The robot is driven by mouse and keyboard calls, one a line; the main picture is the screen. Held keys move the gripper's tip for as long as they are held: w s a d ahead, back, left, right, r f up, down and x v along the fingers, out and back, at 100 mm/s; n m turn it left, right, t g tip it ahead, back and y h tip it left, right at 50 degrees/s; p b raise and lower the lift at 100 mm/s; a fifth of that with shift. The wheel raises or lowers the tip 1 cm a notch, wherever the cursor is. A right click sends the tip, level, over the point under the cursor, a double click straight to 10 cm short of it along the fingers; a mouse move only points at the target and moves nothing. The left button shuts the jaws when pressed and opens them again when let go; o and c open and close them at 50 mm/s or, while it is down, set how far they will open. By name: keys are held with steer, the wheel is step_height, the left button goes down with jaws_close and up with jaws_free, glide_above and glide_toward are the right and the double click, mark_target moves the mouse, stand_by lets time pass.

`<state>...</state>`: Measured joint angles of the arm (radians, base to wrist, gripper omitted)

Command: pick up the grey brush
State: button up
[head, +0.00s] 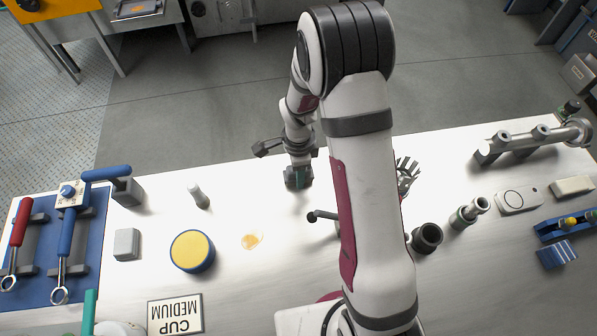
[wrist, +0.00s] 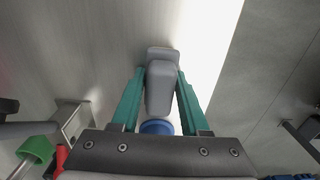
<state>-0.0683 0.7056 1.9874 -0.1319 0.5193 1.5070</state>
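The grey brush (wrist: 160,88) stands between the two green fingers of my gripper (wrist: 160,76) in the wrist view. Its wider grey end (wrist: 162,53) points away from the camera, and a blue part (wrist: 157,127) shows at the near end. The fingertips lie against both sides of the grey body with no clear gap, so my gripper looks shut on it. In the head view my gripper (head: 299,178) is low over the back part of the table, and a dark grey piece shows at its fingers. Whether the brush touches the table is hard to tell.
A yellow-topped round tub (head: 192,251), a pale grey block (head: 126,244) and a small bottle (head: 199,196) stand to the left on the white table (head: 240,290). A dark cup (head: 427,238) and metal fittings (head: 468,213) stand to the right. My arm hides the middle.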

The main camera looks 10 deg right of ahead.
jaws_close()
step_height(320, 180, up, 10)
stand_by(0.3)
